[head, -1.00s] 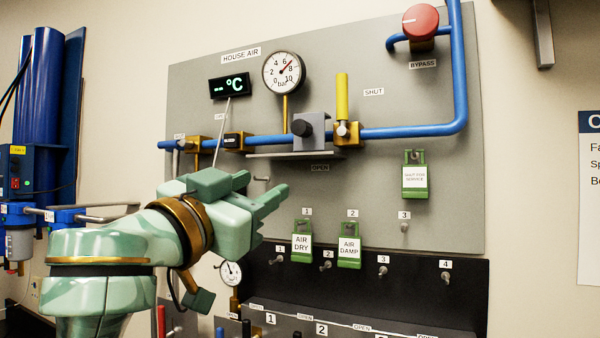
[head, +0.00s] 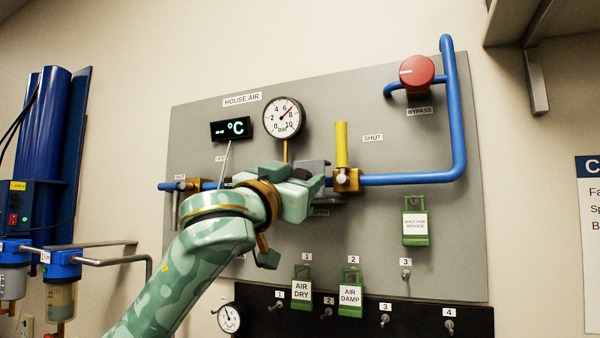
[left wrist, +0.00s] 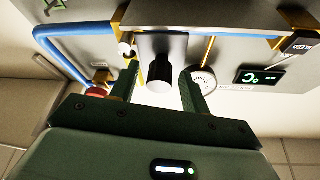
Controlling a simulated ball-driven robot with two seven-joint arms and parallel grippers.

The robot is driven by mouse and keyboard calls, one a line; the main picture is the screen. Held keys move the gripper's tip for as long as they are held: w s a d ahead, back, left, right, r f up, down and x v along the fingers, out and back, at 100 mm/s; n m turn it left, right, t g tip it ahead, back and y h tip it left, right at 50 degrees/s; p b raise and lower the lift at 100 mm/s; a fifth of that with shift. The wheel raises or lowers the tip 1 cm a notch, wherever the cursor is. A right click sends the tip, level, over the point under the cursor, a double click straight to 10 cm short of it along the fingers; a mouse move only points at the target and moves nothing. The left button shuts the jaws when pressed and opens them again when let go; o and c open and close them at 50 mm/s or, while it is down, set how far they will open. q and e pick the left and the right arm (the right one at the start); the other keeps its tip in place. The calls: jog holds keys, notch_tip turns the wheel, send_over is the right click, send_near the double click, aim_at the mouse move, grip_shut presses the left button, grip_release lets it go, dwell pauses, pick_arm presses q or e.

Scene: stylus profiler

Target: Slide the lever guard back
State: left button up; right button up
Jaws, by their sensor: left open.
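The lever guard (head: 318,167) is a grey block with a black knob, on the rail along the blue pipe. In the head view my left gripper (head: 308,188) is in front of it and hides the knob and most of the block. In the left wrist view the black knob (left wrist: 160,76) shows between the two open fingers of the gripper (left wrist: 159,84), with a gap visible on both sides. The yellow lever (head: 342,145) stands upright just right of the guard. My right gripper is not in view.
A pressure gauge (head: 283,117) and a temperature display (head: 231,129) are above the pipe (head: 410,178). Green tags (head: 301,290) hang below on the panel. A red bypass knob (head: 416,71) is at upper right.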

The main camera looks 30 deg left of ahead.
pick_arm(q)
jog(key=shift+w+r, duration=0.1)
jog(key=shift+w, duration=0.3)
grip_shut()
jog(key=a+p, duration=0.2)
jog(key=a, duration=0.8)
jog(key=shift+s, duration=0.35)
jog(key=shift+a, duration=0.1)
jog(key=shift+c, duration=1.5)
grip_release()
jog(key=o, duration=0.3)
jog(key=shift+a, duration=0.2)
